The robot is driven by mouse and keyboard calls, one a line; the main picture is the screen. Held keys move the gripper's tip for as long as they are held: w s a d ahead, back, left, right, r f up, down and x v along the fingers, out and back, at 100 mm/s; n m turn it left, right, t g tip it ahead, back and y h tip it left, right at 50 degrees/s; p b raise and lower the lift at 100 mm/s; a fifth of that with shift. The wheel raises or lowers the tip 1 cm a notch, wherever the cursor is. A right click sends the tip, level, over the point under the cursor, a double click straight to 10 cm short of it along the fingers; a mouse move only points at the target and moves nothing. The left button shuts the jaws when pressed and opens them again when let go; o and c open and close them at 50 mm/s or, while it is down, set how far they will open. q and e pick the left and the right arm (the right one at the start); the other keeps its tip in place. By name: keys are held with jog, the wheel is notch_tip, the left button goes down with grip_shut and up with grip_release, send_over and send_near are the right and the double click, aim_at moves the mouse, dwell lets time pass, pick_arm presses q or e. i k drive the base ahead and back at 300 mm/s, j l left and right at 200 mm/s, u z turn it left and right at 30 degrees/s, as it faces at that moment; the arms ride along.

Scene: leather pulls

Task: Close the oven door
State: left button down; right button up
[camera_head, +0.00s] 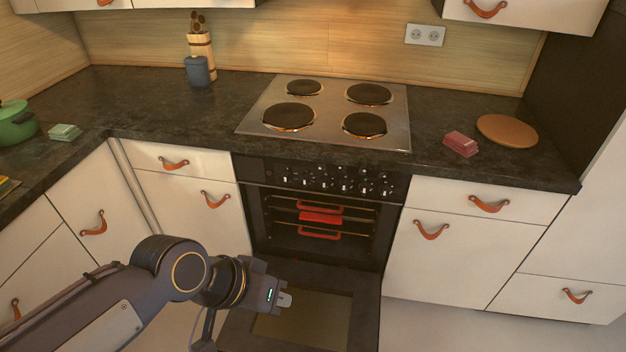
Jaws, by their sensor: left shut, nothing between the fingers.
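The black oven (318,210) is built in below the stovetop, with knobs along its front panel. Its door (355,310) is folded down and open, with a glass pane in its inner face. Racks and red items (320,217) show inside the cavity. My left gripper (286,298) is over the left part of the lowered door, shut and empty. I cannot tell whether it touches the door. My left arm hides the door's lower left part. The door's near edge runs out of the picture. My right gripper is not in view.
White cabinets with leather pulls flank the oven, including a drawer (490,200) at right. The dark countertop (220,120) holds a stovetop (330,108), a green pot (16,125), a pink block (461,143) and a round board (507,130). Floor shows at lower right.

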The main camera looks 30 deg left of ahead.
aim_at(365, 288)
jog(key=k+l+u, duration=0.15)
jog(key=l+u, duration=0.2)
jog(key=k+l+u, duration=0.15)
jog(key=l+u, duration=0.2)
jog(key=k+l+u, duration=0.15)
jog(key=u, duration=0.2)
jog(key=k, duration=0.05)
